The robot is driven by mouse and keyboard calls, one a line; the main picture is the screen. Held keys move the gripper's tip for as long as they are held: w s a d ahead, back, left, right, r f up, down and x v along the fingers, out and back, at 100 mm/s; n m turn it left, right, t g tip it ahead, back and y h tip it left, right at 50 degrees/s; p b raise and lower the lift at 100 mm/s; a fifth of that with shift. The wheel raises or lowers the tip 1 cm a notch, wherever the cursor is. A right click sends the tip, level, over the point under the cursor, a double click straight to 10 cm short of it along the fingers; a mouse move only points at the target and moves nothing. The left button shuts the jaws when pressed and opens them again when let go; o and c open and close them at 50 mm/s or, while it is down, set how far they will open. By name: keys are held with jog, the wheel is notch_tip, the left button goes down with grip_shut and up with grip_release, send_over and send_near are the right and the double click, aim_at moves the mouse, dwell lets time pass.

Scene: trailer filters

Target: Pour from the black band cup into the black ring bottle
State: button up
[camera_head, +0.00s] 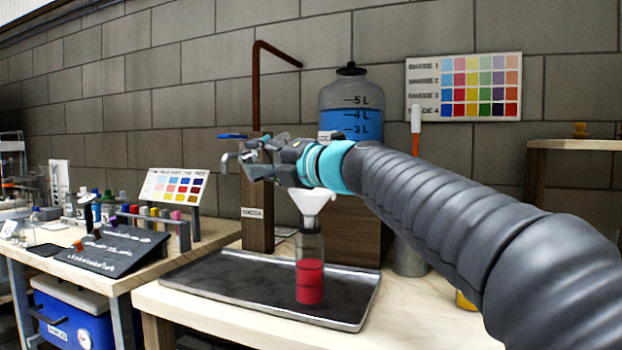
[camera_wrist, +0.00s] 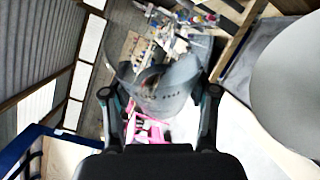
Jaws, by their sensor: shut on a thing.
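A clear bottle (camera_head: 310,284) with red liquid and dark rings stands upright on the dark tray (camera_head: 190,280). A white funnel (camera_head: 313,202) sits in its mouth. My gripper (camera_head: 252,160) is above and left of the funnel, reaching leftward. In the wrist view my gripper (camera_wrist: 160,95) is shut on a clear cup (camera_wrist: 165,88), held between both fingers. The cup is hard to make out in the head view, and its black band and contents are not clear. A large pale rounded surface (camera_wrist: 290,85) is close at the right of the wrist view; I cannot tell what it is.
A large jug (camera_head: 350,98) of blue liquid stands behind my arm on a wooden block (camera_head: 345,232). A brown bent pipe (camera_head: 257,90) rises from a wooden post (camera_head: 257,195) behind my gripper. A left table (camera_head: 100,275) holds a dark sign and several small bottles.

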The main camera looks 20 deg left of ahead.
jog(key=shift+r+m+y+b, duration=0.35)
jog(key=shift+m+b, duration=0.25)
jog(key=shift+b, duration=0.35)
dwell(1.0)
jog(key=shift+w+d+r+m, duration=0.2)
jog(key=shift+d+r+m, duration=0.1)
jog(key=shift+m, duration=0.1)
dwell(0.7)
